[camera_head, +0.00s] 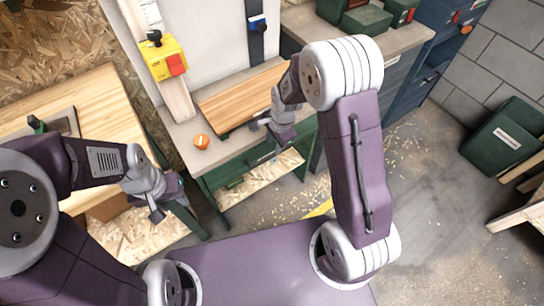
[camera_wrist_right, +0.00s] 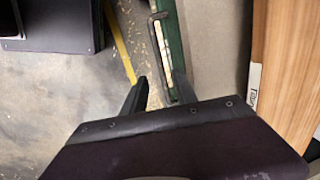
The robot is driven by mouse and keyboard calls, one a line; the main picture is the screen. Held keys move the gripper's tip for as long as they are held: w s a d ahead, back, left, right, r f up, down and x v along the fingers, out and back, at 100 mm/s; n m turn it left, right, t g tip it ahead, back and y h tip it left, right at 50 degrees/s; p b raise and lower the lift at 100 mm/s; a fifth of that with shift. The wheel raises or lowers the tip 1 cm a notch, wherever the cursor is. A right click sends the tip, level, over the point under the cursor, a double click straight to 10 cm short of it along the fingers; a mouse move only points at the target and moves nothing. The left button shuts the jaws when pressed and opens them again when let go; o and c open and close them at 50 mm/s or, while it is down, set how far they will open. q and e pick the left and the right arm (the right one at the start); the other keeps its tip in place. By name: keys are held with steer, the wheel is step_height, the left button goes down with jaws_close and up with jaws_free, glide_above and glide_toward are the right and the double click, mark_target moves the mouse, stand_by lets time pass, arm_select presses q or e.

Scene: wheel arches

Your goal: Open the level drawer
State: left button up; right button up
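A green drawer front (camera_head: 232,188) runs under the edge of the grey bench in the head view. In the right wrist view the narrow green front (camera_wrist_right: 172,30) carries a dark bar handle (camera_wrist_right: 160,48). My right gripper (camera_head: 265,135) is at the bench's front edge, above the drawer front. In the wrist view the two dark fingers of that gripper (camera_wrist_right: 160,90) are apart, with the handle's lower end between them in the picture. I cannot tell whether they touch it. My left gripper (camera_head: 163,204) is beside the wooden bench, away from the drawer; its opening is unclear.
A wooden board (camera_head: 238,98) and an orange round object (camera_head: 201,141) lie on the grey bench (camera_head: 190,128). A yellow box (camera_head: 160,58) is behind. A wooden-topped bench (camera_head: 95,100) stands at left. Floor with shavings (camera_head: 410,190) is open at right, before a green bin (camera_head: 505,138).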

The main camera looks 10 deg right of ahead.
mark_target(271, 155)
steer(key=f, duration=0.2)
steer(key=w+f+b, duration=0.1)
steer(key=f, duration=0.2)
steer(key=f+b, duration=0.1)
steer(key=f, duration=0.2)
steer(key=shift+w+a+f, duration=0.25)
steer(key=shift+w+a, duration=0.05)
jaws_close()
stand_by(0.9)
